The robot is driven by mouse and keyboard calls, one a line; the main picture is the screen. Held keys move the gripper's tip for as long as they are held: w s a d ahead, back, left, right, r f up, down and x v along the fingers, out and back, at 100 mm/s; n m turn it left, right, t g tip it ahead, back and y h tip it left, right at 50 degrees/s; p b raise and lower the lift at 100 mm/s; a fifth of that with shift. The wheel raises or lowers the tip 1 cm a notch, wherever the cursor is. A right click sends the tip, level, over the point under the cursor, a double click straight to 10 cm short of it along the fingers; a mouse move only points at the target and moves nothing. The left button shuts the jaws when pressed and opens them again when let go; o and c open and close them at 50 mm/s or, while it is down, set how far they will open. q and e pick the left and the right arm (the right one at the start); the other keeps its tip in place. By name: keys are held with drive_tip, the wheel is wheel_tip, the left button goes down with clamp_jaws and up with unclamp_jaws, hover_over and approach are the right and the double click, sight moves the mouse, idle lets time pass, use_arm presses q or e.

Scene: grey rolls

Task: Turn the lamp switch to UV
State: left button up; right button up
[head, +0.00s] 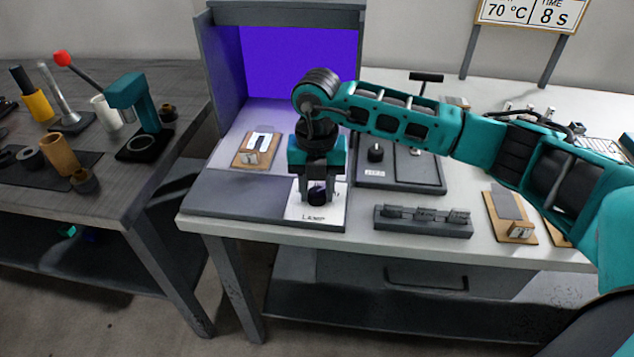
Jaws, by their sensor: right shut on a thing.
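The lamp switch is a small black knob (317,196) on a white plate marked LAMP (313,217) at the front edge of the booth. My right gripper (317,188) points straight down over the plate and is shut on the knob. The gripper hides much of the knob and the upper part of the plate, so the UV mark and the knob's pointer cannot be read. The booth (226,65) has a violet-lit back wall. My left gripper is not in view.
A clipboard-like wooden piece (240,159) lies inside the booth. A dark panel with a knob (425,178) and a grey rack (423,231) stand to the right. A dark table (125,190) at the left holds a teal stand (128,91) and several tools.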

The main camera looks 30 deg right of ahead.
sight(317, 191)
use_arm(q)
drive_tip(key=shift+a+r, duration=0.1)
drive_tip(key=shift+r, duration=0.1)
use_arm(e)
drive_tip(key=shift+m, duration=0.8)
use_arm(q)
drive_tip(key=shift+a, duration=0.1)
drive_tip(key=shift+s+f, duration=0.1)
use_arm(e)
drive_tip(key=o, duration=1)
drive_tip(key=shift+o, duration=0.2)
use_arm(q)
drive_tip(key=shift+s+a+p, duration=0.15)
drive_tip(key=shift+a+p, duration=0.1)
drive_tip(key=shift+p, duration=0.45)
use_arm(e)
wheel_tip(317, 191, up, 13)
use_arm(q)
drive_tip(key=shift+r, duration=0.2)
